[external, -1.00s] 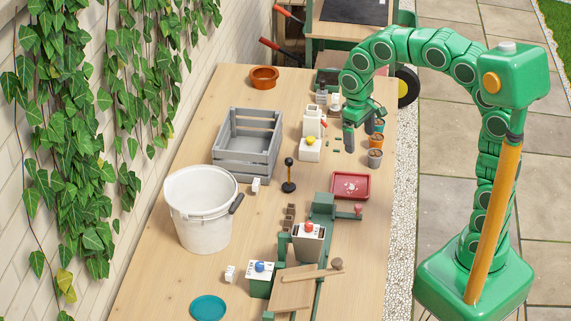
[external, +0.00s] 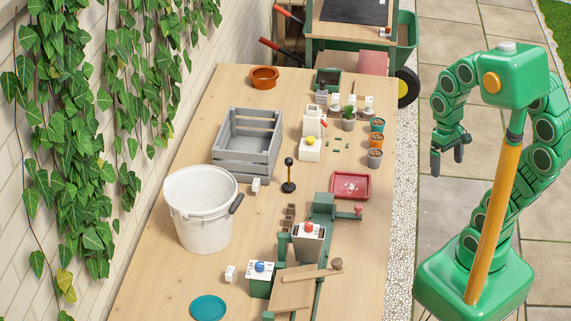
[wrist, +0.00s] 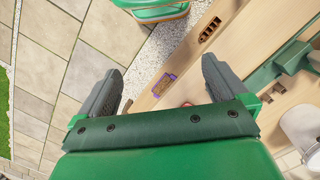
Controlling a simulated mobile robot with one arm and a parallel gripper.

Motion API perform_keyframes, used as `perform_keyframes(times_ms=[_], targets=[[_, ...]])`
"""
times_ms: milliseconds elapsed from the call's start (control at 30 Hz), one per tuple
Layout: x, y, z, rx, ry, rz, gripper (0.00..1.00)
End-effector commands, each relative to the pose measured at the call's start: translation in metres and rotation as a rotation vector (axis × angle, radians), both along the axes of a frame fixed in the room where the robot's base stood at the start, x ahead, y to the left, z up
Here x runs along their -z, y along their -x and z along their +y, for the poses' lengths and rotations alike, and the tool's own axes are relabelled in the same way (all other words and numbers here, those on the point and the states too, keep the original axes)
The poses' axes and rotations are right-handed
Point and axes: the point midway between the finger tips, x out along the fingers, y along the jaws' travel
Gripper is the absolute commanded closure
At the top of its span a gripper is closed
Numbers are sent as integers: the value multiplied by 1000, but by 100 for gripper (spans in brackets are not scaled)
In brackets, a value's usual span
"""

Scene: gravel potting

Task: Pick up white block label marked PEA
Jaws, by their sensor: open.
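Several small white blocks stand on the wooden table. One white block (external: 256,185) is beside the white bucket, another (external: 230,273) is near the front left, and another (external: 369,101) is at the far right. Their lettering is too small to read, so I cannot tell which is marked PEA. My gripper (external: 447,160) is open and empty, raised over the paving to the right of the table. In the wrist view its two fingers (wrist: 160,85) are wide apart, with nothing between them; no white block can be made out there.
On the table (external: 180,225) are a white bucket (external: 200,222), a grey crate (external: 244,158), a red tray (external: 350,186), several small pots along the right edge, and a green-framed device (external: 308,242). A wheelbarrow (external: 405,58) stands at the far end.

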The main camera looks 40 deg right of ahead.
Motion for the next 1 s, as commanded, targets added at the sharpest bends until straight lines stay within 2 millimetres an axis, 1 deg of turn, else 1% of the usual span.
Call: perform_keyframes(times_ms=[33, 133, 233, 367, 467, 500, 533, 567, 600, 667, 1000], targets=[[3, 9, -3, 10, -1, 2, 0], [8, 22, -6, 21, -3, 9, 0], [11, 28, -8, 26, -3, 10, 0], [11, 30, -8, 27, -4, 10, 0], [11, 30, -8, 27, -4, 11, 14], [11, 30, -8, 27, -4, 11, 20], [11, 30, -8, 27, -4, 11, 22], [11, 30, -8, 27, -4, 11, 27], [11, 30, -8, 27, -4, 11, 33], [11, 30, -8, 27, -4, 11, 42], [11, 27, -5, 27, -10, 13, 42]])
